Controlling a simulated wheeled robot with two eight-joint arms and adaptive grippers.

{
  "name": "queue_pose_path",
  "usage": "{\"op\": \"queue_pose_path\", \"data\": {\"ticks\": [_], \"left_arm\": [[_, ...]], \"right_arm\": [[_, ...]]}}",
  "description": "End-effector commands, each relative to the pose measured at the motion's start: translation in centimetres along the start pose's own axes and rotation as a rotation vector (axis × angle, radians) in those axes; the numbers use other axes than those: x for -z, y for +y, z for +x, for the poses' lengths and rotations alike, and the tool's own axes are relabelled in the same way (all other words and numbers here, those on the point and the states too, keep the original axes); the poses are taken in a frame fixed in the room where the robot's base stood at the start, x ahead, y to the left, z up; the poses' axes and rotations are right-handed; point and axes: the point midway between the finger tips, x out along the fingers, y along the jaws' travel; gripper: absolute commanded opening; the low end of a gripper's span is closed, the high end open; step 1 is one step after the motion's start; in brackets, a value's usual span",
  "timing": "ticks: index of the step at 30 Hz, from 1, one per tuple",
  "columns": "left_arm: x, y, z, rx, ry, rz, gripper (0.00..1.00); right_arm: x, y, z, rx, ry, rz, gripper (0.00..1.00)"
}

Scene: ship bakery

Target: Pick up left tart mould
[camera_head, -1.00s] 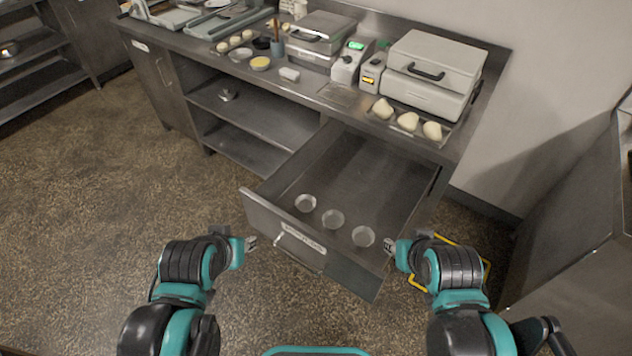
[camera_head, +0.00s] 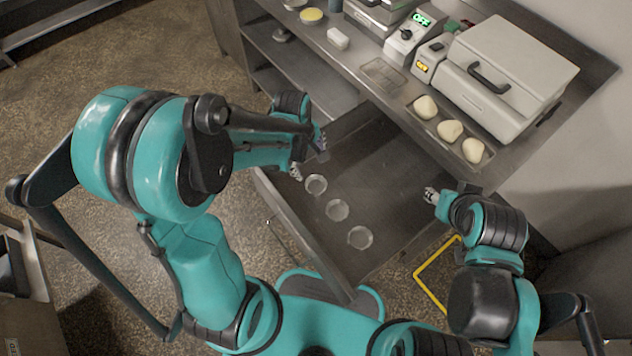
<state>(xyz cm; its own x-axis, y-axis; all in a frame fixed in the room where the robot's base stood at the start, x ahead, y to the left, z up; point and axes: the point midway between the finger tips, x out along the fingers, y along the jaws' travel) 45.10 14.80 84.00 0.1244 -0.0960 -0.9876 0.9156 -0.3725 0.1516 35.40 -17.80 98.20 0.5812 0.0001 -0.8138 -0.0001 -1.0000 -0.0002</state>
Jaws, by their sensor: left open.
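Three round, shallow metal tart moulds lie in a row in the open drawer (camera_head: 388,170). The left tart mould (camera_head: 316,184) is the one nearest my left gripper, then come the middle mould (camera_head: 337,210) and the right mould (camera_head: 360,237). My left gripper (camera_head: 309,158) is open and empty, its fingers spread just above and behind the left mould in the picture. I cannot tell its height over the drawer floor. My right gripper (camera_head: 431,195) is by the drawer's right side, away from the moulds, and its fingers are too small to read.
The steel counter behind holds a tray with three pieces of dough (camera_head: 450,130), a white press (camera_head: 510,70), a box with a green display (camera_head: 410,35) and a small white block (camera_head: 338,38). The drawer's walls stand around the moulds. The drawer floor behind them is clear.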

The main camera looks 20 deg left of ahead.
Motion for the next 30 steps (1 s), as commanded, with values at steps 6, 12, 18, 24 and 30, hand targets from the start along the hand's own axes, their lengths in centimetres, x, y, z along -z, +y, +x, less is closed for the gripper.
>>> {"op": "queue_pose_path", "data": {"ticks": [6, 12, 18, 24, 30], "left_arm": [[-0.2, 0.2, 4.0, 0.090, -0.045, -0.237, 0.81], [-0.4, -0.1, 6.0, 0.125, -0.054, -0.321, 0.81], [-0.5, -0.4, 8.4, 0.127, -0.055, -0.325, 0.81], [-0.5, -0.6, 10.6, 0.126, -0.054, -0.324, 0.81], [-0.6, -0.9, 13.4, 0.125, -0.055, -0.323, 0.81]], "right_arm": [[0.7, 0.0, -1.0, 0.000, 0.000, 0.000, 0.40], [0.7, 0.0, -1.0, 0.000, 0.000, 0.000, 0.40], [0.1, 0.0, -0.1, 0.000, 0.000, 0.000, 0.40], [-0.7, 0.0, 1.0, 0.000, 0.000, 0.000, 0.40], [-1.6, 0.0, 2.2, 0.000, 0.000, 0.000, 0.40]]}}
